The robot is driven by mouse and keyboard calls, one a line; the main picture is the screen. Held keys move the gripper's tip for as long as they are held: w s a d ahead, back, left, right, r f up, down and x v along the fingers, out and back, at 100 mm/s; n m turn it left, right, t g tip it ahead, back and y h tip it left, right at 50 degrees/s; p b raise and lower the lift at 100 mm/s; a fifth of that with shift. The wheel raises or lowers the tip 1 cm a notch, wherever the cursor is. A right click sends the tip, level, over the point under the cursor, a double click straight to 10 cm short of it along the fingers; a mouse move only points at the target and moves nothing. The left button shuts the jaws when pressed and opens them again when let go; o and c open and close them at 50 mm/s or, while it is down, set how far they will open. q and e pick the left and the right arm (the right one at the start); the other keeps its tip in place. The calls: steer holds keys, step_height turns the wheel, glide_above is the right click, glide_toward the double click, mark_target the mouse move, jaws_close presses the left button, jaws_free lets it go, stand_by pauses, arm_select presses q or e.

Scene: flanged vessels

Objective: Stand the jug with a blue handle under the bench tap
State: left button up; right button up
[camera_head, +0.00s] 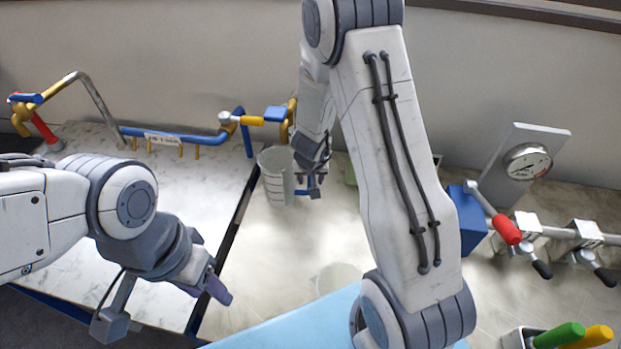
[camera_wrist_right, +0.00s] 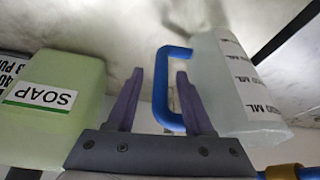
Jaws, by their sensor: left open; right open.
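The jug (camera_head: 274,178) is a translucent white vessel with printed volume marks. It stands on the pale bench near the back wall, and its blue handle (camera_wrist_right: 163,88) faces my right gripper. My right gripper (camera_wrist_right: 162,100) is open, with its fingers on either side of the handle and no visible grip. In the head view the right gripper (camera_head: 312,180) is just right of the jug. Pipework with a blue lever (camera_head: 275,114) and a yellow pipe rises behind the jug; I cannot tell which fitting is the bench tap. My left gripper (camera_head: 217,288) is open and empty at lower left.
A green soap container (camera_wrist_right: 50,105) stands beside the right gripper. A translucent round vessel (camera_head: 338,279) is on the bench nearer me. A gauge (camera_head: 527,161) and valves with red and black handles are at right. The white marble slab (camera_head: 170,220) at left is clear.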

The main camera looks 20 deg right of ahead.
steer(key=p+v, duration=0.6)
steer(key=v, duration=0.5)
steer(key=s+a+r+n+g+y, duration=0.1)
steer(key=s+a+r+n+y, duration=0.3)
steer(key=a, duration=0.5)
steer(key=s+a+r+n+y, duration=0.1)
steer(key=s+a+r+n, duration=0.2)
steer(key=s+a+r, duration=0.5)
steer(key=s+r+n+g+h, duration=0.2)
steer(key=s+n, duration=0.3)
steer(key=s, duration=0.7)
steer(key=shift+s+r+g, duration=0.35)
steer(key=shift+r+g, duration=0.15)
steer(key=shift+a+f, duration=0.1)
